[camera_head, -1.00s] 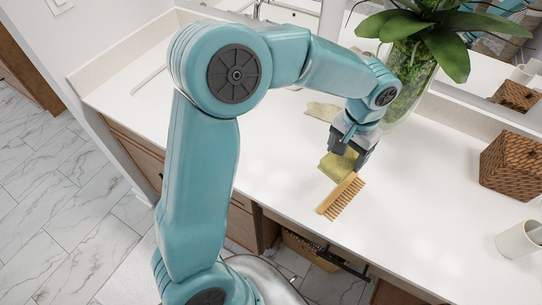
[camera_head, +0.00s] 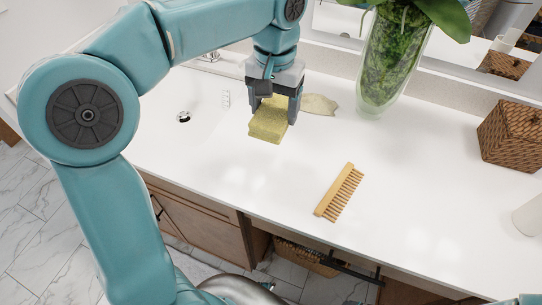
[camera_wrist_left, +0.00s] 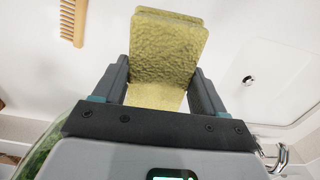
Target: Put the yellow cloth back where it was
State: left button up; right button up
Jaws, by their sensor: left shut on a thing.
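The yellow cloth (camera_head: 268,122) is a folded, textured pad. My right gripper is not in view.
A flat beige piece (camera_head: 320,105) lies behind the gripper, beside a glass vase (camera_head: 385,75) with a plant. A wicker box (camera_head: 512,138) and a white cup (camera_head: 529,217) stand at right. The sink drain (camera_head: 183,117) is at left.

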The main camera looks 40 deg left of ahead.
aim_at(274, 162)
pick_arm(q)
notch_tip(274, 162, down, 14)
jog(key=shift+w+f+b, duration=0.1)
jog(key=shift+f+b, duration=0.15)
jog(key=shift+b, duration=0.45)
jog(key=shift+d, duration=0.1)
jog(key=shift+f, duration=0.2)
jog(key=o, duration=1)
